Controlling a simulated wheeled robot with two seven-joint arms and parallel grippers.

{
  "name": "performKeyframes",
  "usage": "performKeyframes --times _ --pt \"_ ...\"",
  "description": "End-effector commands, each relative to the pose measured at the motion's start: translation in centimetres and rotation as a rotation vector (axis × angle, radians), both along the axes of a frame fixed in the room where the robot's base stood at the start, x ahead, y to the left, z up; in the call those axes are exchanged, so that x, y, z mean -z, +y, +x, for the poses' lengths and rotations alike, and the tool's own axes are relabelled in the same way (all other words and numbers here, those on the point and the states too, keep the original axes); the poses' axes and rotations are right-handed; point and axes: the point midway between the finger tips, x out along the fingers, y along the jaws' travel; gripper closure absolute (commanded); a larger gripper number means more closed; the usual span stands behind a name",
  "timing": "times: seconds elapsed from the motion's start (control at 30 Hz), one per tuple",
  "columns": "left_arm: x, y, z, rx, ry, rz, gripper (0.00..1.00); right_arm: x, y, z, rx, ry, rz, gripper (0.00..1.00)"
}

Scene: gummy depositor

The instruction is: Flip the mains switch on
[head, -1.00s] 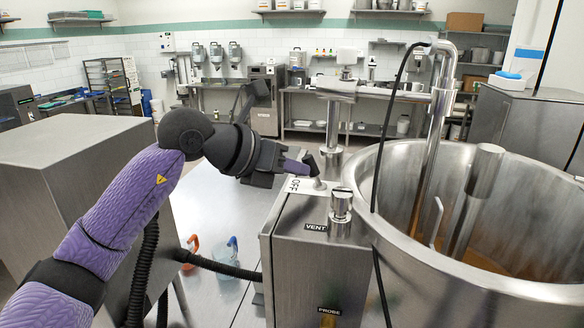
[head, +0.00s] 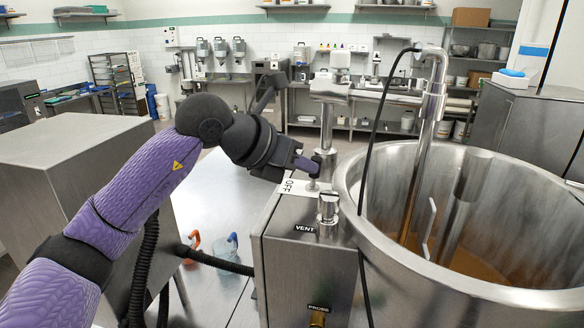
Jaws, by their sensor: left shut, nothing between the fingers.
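The mains switch (head: 312,186) is a small metal toggle on top of the steel control box (head: 305,262). A white label reading OFF (head: 289,186) lies beside it; any other lettering is hidden. My left gripper (head: 314,167) is shut and empty, with its fingertips right at the switch. I cannot tell whether they touch it or are just above it. The fingers partly cover the switch, so its lean is hard to read. My right gripper is not in view.
A metal VENT knob (head: 328,207) stands just in front of the switch. The large steel kettle (head: 470,200) is close on the right, with a black cable (head: 377,130) running down by its rim. A steel cabinet (head: 75,165) stands left. Two small jugs (head: 231,246) sit lower down.

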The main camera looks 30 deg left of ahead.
Motion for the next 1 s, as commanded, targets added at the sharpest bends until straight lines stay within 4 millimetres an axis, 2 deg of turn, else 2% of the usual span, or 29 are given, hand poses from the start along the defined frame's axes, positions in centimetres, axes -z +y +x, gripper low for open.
performKeyframes --times 0.33,0.67,1.0 --pt "-0.1 -0.2 0.0 0.0 0.0 -0.002 1.0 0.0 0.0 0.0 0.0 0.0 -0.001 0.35" --pt "-1.7 -0.2 0.0 0.0 0.0 -0.002 1.0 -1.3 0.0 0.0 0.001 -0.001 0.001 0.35" --pt "-1.6 -0.1 0.0 0.0 0.0 -0.001 1.0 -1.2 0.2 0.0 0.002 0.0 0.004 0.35"
